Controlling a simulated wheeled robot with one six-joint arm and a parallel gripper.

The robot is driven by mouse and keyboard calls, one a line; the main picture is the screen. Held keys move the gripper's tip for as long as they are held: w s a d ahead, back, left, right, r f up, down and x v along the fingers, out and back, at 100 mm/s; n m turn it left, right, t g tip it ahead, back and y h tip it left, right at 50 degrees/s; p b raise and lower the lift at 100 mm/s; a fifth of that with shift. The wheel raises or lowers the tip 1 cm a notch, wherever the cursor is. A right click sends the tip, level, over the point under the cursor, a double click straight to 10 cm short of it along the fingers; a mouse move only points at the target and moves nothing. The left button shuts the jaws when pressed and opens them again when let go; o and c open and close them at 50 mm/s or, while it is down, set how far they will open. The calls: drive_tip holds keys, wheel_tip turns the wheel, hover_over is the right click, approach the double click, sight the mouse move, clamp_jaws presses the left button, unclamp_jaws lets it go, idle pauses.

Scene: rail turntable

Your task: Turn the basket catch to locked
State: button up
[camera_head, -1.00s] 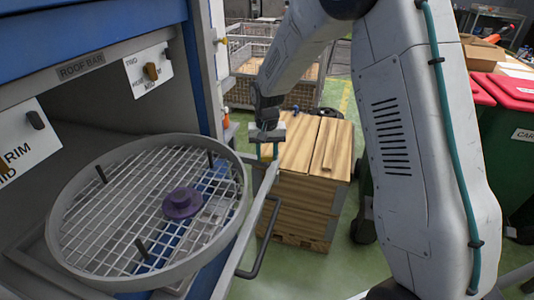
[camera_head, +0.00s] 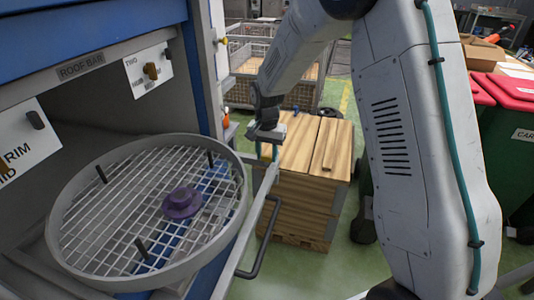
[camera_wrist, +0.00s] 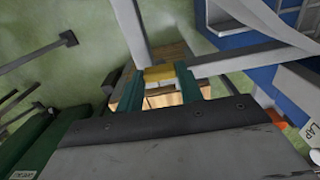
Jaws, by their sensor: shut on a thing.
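The round grey mesh basket (camera_head: 240,185) sits at the left in the head view, at the front of the blue rack, with a purple knobbed piece (camera_head: 183,203) on its mesh. My gripper (camera_head: 268,152) is just right of the basket's rim, by the grey rail's far end. In the wrist view its two teal fingers (camera_wrist: 157,80) are shut on a small yellow piece (camera_wrist: 159,73), which appears to be the catch. The fingers and gripper body hide the catch in the head view, so its setting cannot be told.
A black handle (camera_head: 262,245) sticks out from the grey rail (camera_head: 245,225). A wooden crate stack (camera_head: 312,150) stands behind my gripper. A wire cage (camera_head: 300,92) is farther back. Green bins with red lids (camera_head: 505,90) stand at the right. Green floor is free in front of the crates.

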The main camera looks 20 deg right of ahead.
sight(267, 156)
drive_tip(key=o, duration=1)
wheel_tip(267, 156, up, 8)
drive_tip(key=shift+f, duration=0.1)
